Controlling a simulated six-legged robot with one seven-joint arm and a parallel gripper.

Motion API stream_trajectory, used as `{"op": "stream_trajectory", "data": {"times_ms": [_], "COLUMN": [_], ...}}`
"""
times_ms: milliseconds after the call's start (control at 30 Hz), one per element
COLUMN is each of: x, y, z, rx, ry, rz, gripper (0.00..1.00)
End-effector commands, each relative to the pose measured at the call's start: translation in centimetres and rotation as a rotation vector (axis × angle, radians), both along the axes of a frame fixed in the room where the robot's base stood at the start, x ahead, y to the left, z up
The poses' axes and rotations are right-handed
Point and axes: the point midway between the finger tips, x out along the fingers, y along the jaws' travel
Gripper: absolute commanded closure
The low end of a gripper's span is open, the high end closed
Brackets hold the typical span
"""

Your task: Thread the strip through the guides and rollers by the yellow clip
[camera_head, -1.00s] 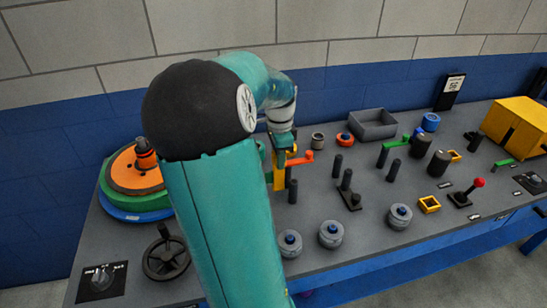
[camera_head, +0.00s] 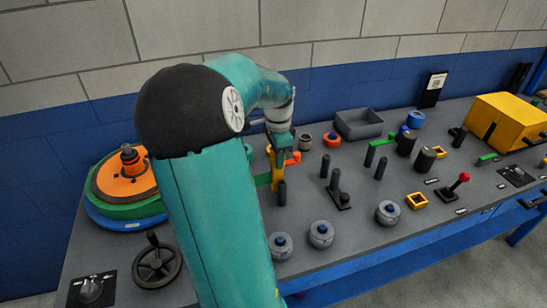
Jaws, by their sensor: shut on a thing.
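The yellow clip (camera_head: 275,174) is upright under my gripper (camera_head: 279,150), which is shut on it just above the panel. A short length of green strip (camera_head: 262,180) shows left of the clip and passes behind my arm. The green and orange reel (camera_head: 125,183) stands at the far left. A dark post (camera_head: 282,193) is close in front of the clip; I cannot tell if they touch. An orange arm (camera_head: 293,158) is just right of it. Further right are dark guide posts (camera_head: 369,155) and two thick dark rollers (camera_head: 406,143). My arm hides the panel between reel and clip.
A grey bin (camera_head: 358,124) is at the back. A yellow box (camera_head: 505,122) stands at the right, with a red-knobbed lever (camera_head: 457,184) before it. Grey round knobs (camera_head: 321,234) line the front edge. A handwheel (camera_head: 157,262) is at front left.

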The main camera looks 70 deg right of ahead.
Motion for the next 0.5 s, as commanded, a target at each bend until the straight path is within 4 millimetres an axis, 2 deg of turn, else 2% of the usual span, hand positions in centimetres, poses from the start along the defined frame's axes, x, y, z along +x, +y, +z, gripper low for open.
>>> {"op": "stream_trajectory", "data": {"times_ms": [500], "x": [-2.2], "y": [-1.9], "z": [0.0], "rx": [-0.001], "ry": [0.002], "rz": [-0.002], "gripper": [1.0]}}
